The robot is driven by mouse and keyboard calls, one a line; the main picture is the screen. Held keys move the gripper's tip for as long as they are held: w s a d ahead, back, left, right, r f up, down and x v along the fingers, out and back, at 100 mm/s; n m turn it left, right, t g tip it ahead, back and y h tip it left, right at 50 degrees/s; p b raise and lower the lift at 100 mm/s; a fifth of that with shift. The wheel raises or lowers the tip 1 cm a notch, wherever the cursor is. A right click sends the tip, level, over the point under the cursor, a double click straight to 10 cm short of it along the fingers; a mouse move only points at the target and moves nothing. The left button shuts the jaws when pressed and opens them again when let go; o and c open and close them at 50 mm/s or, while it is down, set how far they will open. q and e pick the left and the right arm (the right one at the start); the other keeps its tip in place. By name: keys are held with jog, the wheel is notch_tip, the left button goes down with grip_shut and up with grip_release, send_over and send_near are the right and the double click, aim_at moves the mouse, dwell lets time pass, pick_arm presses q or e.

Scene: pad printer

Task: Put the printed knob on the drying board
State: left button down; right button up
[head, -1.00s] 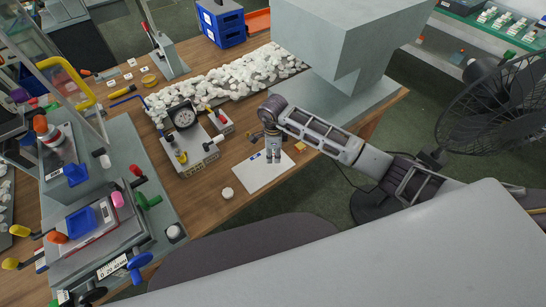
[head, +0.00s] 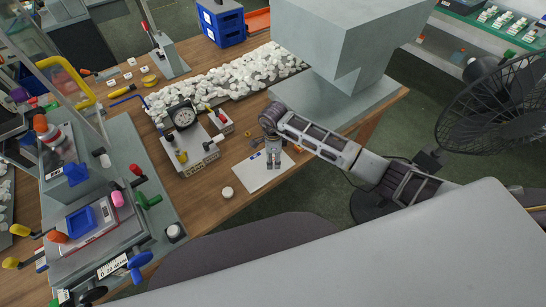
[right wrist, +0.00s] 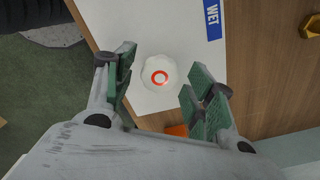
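The drying board (head: 252,181) is a white sheet with a blue label, lying on the wooden table. In the right wrist view the board (right wrist: 102,18) shows its blue "WET" label. The printed knob (right wrist: 158,78), white with a red ring, appears to rest on the board there. My right gripper (right wrist: 158,88) is open, its green-padded fingers on either side of the knob with a gap to each. In the head view this gripper (head: 273,165) points down over the board and hides the knob. My left gripper is not in view.
A plain white round piece (head: 227,192) stands on the table left of the board. A dial gauge fixture (head: 190,150) and a heap of white parts (head: 225,80) lie beyond. The pad printer (head: 85,225) stands left. A large grey block (head: 350,40) is behind my right arm.

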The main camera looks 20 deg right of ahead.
jog(key=shift+r, duration=0.1)
dwell(0.3)
notch_tip(320, 180, up, 12)
jog(key=shift+b, duration=0.3)
dwell(0.4)
dwell(0.6)
